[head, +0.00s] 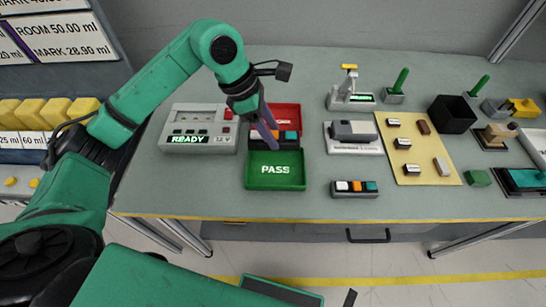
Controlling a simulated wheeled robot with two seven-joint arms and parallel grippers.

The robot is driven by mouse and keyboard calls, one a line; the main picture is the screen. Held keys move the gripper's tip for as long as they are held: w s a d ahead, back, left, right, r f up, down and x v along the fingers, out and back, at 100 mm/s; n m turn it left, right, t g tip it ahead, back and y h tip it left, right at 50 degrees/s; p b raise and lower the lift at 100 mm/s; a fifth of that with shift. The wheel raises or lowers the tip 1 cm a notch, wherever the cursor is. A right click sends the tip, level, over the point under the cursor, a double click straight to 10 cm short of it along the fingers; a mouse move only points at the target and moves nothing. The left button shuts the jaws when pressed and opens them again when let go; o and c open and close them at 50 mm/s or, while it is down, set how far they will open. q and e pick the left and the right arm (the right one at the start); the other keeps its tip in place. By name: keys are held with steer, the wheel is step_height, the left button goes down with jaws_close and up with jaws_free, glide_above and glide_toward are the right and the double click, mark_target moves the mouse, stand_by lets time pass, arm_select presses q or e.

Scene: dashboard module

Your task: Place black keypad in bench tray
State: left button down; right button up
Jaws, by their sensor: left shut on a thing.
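My left gripper (270,136) reaches down from the left, its fingers shut on a dark keypad (287,134) with orange and blue buttons. The fingers hide part of the keypad. The keypad shows across the border between a red tray (286,109) at the back and a green tray (275,181) marked PASS in front. I cannot tell whether it touches either tray. A second keypad (355,195) with white, orange and teal buttons lies on the bench to the right. My right gripper is not in view.
A grey tester (178,148) reading READY stands left of the trays. A grey device (353,149) and a yellow mat (445,174) with several small parts are to the right. A black bin (452,114) stands behind. The bench (250,207) is clear along its front edge.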

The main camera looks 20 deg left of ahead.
mark_target(254, 134)
arm_select(q)
steer(key=f, duration=0.3)
steer(key=f+p, duration=0.1)
steer(key=f, duration=0.3)
steer(key=f+p, duration=0.1)
steer(key=f, duration=0.3)
steer(key=shift+d, duration=0.3)
steer(key=shift+d+f, duration=0.1)
steer(key=shift+f, duration=0.15)
steer(key=shift+c, duration=2)
jaws_free()
steer(key=shift+o, duration=0.6)
steer(key=shift+r, duration=0.35)
steer(key=b+v, duration=0.4)
steer(key=v, duration=0.7)
steer(key=shift+a+r, duration=0.25)
steer(key=shift+r, duration=0.15)
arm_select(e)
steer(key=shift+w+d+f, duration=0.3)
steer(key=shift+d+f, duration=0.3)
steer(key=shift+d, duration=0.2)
